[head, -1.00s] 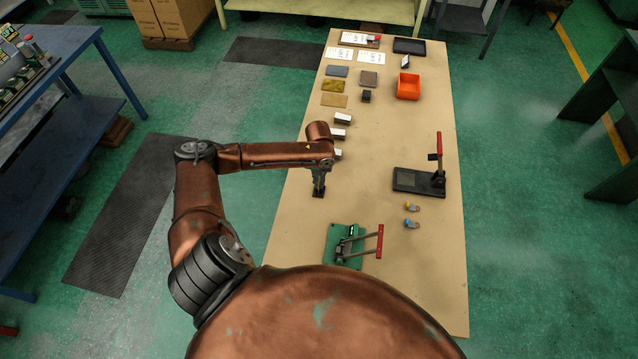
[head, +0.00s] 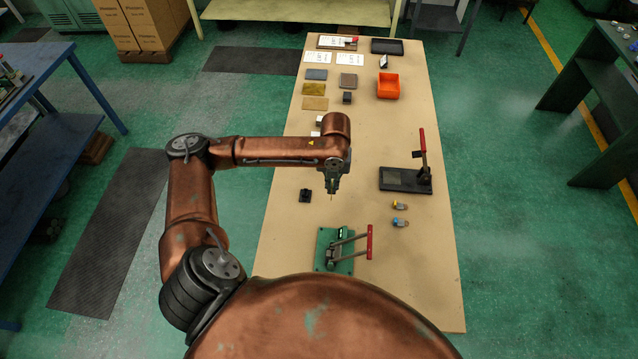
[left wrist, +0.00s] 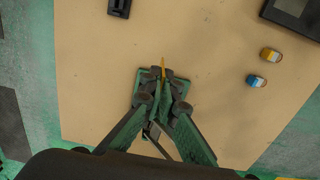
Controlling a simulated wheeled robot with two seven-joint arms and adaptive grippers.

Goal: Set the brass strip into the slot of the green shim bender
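My left gripper (head: 332,187) is shut on a thin brass strip (left wrist: 163,64), held above the table. The strip points out past the fingertips (left wrist: 162,82) in the left wrist view. The green shim bender (head: 324,262) stands on the near part of the table, its red-handled lever (head: 369,243) reaching to the right. In the head view the gripper is beyond the bender, apart from it. In the left wrist view the fingers cover most of the green base (left wrist: 143,77), and the slot cannot be made out. My right gripper is not in view.
A small black block (head: 306,196) stands left of my gripper. A black press with a red handle (head: 405,180) and two small padlock-like items (head: 400,222) are to the right. An orange bin (head: 388,86) and flat sheets (head: 314,89) lie farther off. The table (head: 285,235) is bare left of the bender.

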